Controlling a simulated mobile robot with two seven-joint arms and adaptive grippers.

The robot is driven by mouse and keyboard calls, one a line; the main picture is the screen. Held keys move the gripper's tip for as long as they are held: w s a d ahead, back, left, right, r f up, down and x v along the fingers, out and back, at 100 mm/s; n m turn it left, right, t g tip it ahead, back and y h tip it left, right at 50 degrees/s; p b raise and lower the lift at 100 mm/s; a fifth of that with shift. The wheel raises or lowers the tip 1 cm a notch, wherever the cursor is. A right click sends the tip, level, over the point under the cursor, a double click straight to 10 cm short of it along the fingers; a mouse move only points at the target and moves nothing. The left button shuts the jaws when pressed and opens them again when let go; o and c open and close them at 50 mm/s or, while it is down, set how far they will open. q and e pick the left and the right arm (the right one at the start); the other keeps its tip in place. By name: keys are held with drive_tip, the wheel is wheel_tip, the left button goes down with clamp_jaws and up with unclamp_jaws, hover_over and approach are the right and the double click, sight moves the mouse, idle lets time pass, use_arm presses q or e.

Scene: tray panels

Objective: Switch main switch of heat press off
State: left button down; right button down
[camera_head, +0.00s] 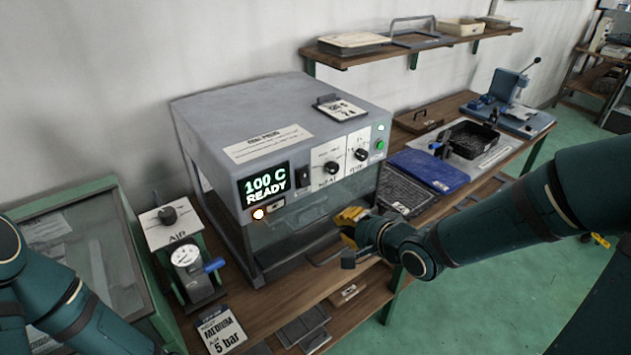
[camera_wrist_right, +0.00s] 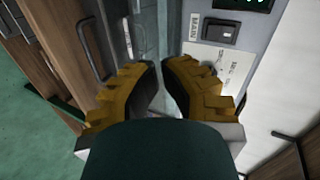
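The grey heat press (camera_head: 240,110) stands on the wooden bench, its display (camera_head: 265,185) reading "100 C READY". Its main switch (camera_head: 304,178) is a black rocker on the front panel, right of the display. In the right wrist view the switch (camera_wrist_right: 220,32) sits beside a "MAIN" label, beyond and right of the fingertips. I cannot tell which side of the rocker is pressed. My right gripper (camera_head: 350,220), with yellow fingers (camera_wrist_right: 161,66), is in front of the press, below the panel and apart from the switch. Its tips are nearly together with nothing between them. My left gripper is out of view.
Two knobs (camera_head: 332,168) are right of the switch. An air regulator with a gauge (camera_head: 187,257) stands left of the press. A blue mat (camera_head: 428,170) and black tray (camera_head: 466,140) lie to the right.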

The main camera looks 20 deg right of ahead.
wheel_tip(320, 180, up, 7)
drive_tip(key=d+m+t, duration=0.1)
drive_tip(key=shift+s+d+m+t, duration=0.2)
drive_tip(key=shift+s+m+t, duration=0.1)
drive_tip(key=shift+s, duration=0.15)
drive_tip(key=shift+f, duration=0.15)
drive_tip(key=b, duration=0.5)
approach(304, 178)
drive_tip(key=w+f, duration=0.4)
drive_tip(key=w, duration=0.3)
drive_tip(key=shift+w+a+f, duration=0.2)
drive_tip(key=shift+w+a, duration=0.05)
drive_tip(key=shift+a, duration=0.15)
